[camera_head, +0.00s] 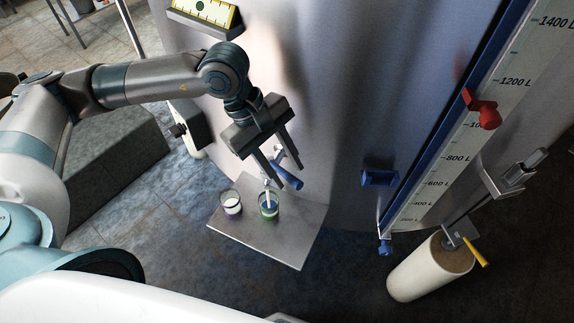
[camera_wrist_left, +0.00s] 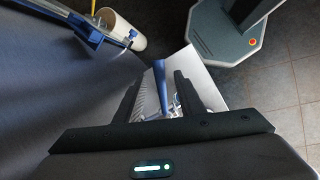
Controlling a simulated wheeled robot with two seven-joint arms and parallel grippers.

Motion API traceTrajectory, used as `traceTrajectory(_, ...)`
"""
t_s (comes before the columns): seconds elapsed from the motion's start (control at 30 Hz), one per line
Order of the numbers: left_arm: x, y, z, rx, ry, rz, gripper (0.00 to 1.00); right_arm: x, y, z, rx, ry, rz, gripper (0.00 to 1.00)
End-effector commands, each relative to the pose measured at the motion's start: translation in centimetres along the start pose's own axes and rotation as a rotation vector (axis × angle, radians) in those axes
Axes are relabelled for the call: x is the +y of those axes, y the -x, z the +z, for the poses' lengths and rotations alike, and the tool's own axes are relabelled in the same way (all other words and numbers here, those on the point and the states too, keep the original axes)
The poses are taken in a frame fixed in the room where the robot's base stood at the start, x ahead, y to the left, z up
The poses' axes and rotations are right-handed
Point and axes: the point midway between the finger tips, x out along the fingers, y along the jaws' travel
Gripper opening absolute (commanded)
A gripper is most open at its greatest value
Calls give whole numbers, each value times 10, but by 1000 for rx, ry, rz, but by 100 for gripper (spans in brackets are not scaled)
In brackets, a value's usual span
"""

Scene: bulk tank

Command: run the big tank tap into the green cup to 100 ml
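The steel tank (camera_head: 330,90) has a tap with a blue lever handle (camera_head: 288,178), standing above a small metal shelf (camera_head: 290,240). The green cup (camera_head: 268,213) stands upright on the shelf under the tap. A white streak, seemingly milk, runs from the spout down into it; the level is too small to read. My left gripper (camera_head: 285,172) is open at the tap, one finger on each side of the handle. The left wrist view shows the blue handle (camera_wrist_left: 160,85) between the spread fingers, with gaps beside it. My right gripper is not in view.
A second cup (camera_head: 231,204) with white content stands left of the green one. On the right are a litre scale (camera_head: 460,150), a red slider (camera_head: 483,110) and a cream cylinder (camera_head: 430,268) with a yellow lever. The shelf's front is clear.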

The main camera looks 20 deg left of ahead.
Motion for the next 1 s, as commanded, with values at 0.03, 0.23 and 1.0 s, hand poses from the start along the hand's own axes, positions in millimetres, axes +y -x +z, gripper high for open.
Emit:
traceTrajectory(0.03, 0, -4, 1, -1, 0, -3, 36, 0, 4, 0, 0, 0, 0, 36)
traceTrajectory(0.23, 0, -15, 0, 0, -1, 0, 36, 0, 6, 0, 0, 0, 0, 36)
traceTrajectory(1.0, 6, -22, 5, -1, -4, 1, 0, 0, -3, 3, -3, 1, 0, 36)
